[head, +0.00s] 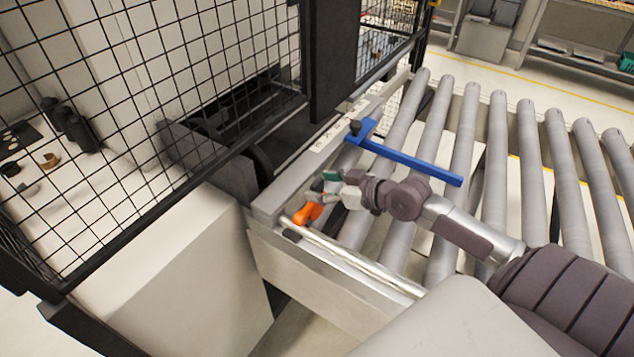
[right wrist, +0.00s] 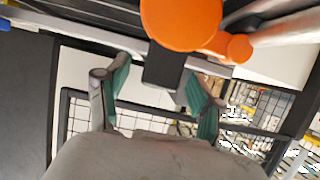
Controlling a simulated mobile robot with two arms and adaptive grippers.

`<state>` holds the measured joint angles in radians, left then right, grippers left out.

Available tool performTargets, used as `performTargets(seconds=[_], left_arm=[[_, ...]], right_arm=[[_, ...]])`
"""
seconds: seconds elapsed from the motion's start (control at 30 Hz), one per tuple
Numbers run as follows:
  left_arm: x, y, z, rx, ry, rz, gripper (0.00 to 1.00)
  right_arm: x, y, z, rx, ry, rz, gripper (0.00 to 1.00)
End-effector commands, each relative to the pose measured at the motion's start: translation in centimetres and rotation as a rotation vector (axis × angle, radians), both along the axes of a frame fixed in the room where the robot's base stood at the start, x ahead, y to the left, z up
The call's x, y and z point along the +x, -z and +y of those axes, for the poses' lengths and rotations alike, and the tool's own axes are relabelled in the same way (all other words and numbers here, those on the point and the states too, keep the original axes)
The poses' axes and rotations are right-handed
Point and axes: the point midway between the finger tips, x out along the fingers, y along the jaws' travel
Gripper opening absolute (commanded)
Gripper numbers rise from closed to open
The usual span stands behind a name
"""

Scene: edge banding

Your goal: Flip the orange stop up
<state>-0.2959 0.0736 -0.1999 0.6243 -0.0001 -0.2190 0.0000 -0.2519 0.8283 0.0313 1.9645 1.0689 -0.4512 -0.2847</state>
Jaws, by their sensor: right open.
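The orange stop (head: 308,213) sits at the near left corner of the roller conveyor, on the frame rail beside a metal rod. In the right wrist view the orange stop (right wrist: 182,22) shows large and close at the top, as a round disc with a smaller round knob at its right. My right gripper (head: 318,188) is just above and beside the stop in the head view. In the wrist view its two green-padded fingers (right wrist: 152,88) are spread apart with nothing between them that I can see held. Whether a finger touches the stop I cannot tell. My left gripper is out of view.
A blue bar (head: 405,160) lies across the rollers (head: 462,140) behind my right gripper. A black mesh fence (head: 200,90) stands along the left side. A white cabinet (head: 175,270) is at the lower left. Shelves stand at the back right.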

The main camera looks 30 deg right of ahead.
Motion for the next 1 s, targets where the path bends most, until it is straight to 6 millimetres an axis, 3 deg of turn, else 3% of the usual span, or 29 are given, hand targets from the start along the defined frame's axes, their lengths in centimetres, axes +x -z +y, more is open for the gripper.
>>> performTargets(seconds=[0.2, 0.5, 0.9, 1.0], left_arm=[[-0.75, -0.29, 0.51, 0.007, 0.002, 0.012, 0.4], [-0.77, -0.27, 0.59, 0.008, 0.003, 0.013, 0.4], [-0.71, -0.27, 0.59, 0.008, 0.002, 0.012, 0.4], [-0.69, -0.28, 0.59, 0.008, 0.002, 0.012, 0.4]], right_arm=[[1.28, 0.48, 0.58, 0.002, -0.001, 0.0, 0.67], [1.38, 0.61, 0.67, 0.0, -0.002, 0.0, 0.67], [1.37, 0.58, 0.64, 0.0, -0.001, 0.0, 0.02], [1.37, 0.58, 0.64, 0.0, -0.001, 0.0, 0.0]])
